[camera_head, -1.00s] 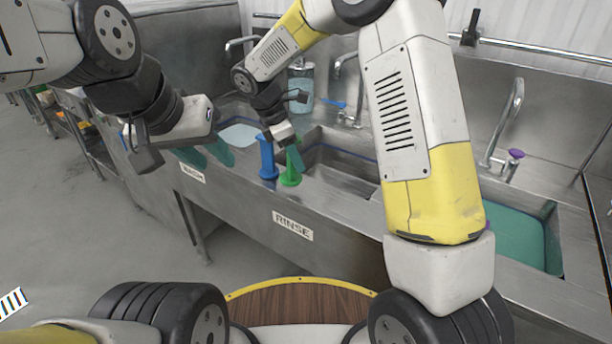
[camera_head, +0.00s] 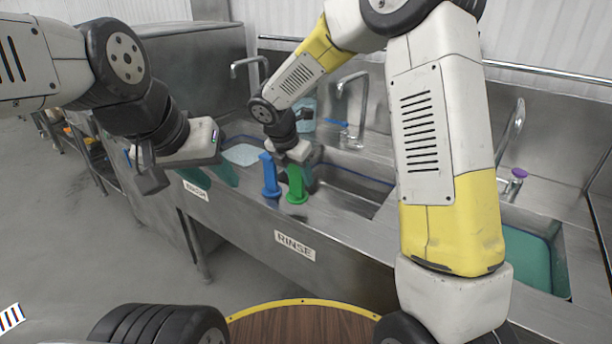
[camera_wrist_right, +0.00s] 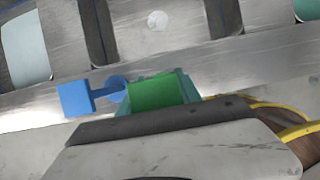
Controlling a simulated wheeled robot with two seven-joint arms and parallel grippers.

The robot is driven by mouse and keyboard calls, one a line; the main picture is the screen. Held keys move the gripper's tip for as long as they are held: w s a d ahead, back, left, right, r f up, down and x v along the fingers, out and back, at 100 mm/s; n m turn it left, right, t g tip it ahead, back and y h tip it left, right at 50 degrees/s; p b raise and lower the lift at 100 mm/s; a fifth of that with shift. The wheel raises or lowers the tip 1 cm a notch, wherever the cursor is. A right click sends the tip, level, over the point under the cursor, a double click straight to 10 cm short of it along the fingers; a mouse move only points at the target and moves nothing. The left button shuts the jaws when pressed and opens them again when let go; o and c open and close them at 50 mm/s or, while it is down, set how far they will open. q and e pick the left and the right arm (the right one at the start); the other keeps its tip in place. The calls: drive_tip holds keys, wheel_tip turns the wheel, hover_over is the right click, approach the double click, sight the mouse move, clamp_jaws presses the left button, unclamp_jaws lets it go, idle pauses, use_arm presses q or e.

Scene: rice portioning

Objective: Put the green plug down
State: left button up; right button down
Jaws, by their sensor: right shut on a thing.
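The green plug (camera_head: 296,186) is upright at the front ledge of the sink unit, beside the blue plug. Its base appears to be at the ledge; I cannot tell whether it bears on it. My right gripper (camera_head: 304,172) comes down from above and is shut on the green plug. In the right wrist view, the green plug's top (camera_wrist_right: 157,93) sits between the teal finger pads. My left gripper (camera_head: 210,175) hangs to the left, its two teal fingers apart and empty, in front of the wash basin.
The blue plug (camera_head: 270,176) stands close to the left of the green plug; it also shows in the right wrist view (camera_wrist_right: 76,98). The rinse basin (camera_head: 350,188) lies behind and right, a water-filled basin (camera_head: 528,262) further right. Faucets (camera_head: 352,105) stand behind.

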drive_tip(key=shift+w+d, duration=0.2)
drive_tip(key=shift+d, duration=0.3)
drive_tip(key=shift+w+d, duration=0.2)
drive_tip(key=shift+d, duration=0.25)
drive_tip(key=shift+d+f, duration=0.1)
drive_tip(key=shift+f, duration=1.75)
drive_tip(key=c, duration=0.8)
unclamp_jaws()
drive_tip(key=shift+f, duration=0.1)
drive_tip(key=shift+c, duration=0.2)
